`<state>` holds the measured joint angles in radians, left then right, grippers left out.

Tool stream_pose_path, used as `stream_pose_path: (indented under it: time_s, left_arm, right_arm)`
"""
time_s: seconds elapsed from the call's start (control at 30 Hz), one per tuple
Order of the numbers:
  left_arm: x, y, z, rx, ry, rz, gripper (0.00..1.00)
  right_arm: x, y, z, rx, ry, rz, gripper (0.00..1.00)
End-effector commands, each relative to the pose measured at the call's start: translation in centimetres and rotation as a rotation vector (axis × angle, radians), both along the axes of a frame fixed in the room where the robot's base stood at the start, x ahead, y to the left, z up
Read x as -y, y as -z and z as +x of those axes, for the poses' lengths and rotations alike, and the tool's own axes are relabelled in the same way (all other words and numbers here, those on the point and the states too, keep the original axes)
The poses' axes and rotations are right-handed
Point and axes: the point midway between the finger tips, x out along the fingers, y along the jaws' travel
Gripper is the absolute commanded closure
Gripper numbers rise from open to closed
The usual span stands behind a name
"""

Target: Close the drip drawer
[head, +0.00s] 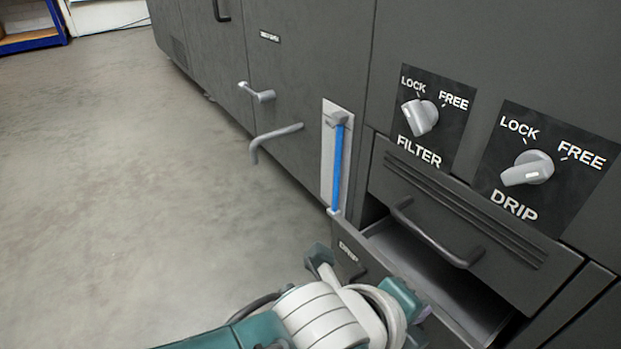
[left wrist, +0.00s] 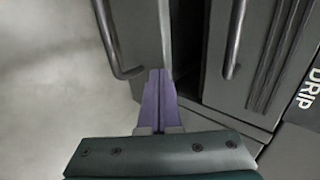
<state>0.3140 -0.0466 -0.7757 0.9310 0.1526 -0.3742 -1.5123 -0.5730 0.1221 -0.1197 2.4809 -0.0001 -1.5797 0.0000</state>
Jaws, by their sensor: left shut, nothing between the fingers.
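In the head view, my wrist hides part of the drawer and the fingertips. The DRIP knob (head: 528,168) lies roughly level; I cannot tell which mark it points to. My right gripper is not in view.
The filter drawer (head: 470,222), with a bar handle, sits just above the drip drawer. The FILTER knob (head: 420,117) is above it. A blue sight tube (head: 337,168) and bent handles (head: 275,135) project from the cabinet. The floor (head: 130,180) at left is clear.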

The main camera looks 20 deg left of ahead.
Motion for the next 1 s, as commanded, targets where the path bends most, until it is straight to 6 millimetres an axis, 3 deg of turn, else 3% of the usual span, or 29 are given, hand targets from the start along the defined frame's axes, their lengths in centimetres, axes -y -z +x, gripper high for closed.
stream_pose_path:
  time_s: [0.03,0.1,0.33,0.77,1.0]
  left_arm:
    - [0.5,0.5,0.7,0.004,0.001,0.000,1.00]
    - [1.0,0.4,1.4,0.003,0.001,-0.001,1.00]
    - [1.9,0.1,2.4,0.000,0.000,0.000,1.00]
    - [1.9,-0.1,2.5,-0.001,-0.001,0.000,1.00]
    - [1.0,-0.4,1.4,-0.004,-0.005,0.002,1.00]
  right_arm:
    - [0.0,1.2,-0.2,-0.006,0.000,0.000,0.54]
    - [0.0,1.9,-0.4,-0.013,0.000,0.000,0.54]
    - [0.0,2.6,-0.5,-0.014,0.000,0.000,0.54]
    - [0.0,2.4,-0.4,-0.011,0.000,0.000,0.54]
    - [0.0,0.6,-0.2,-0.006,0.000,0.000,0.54]
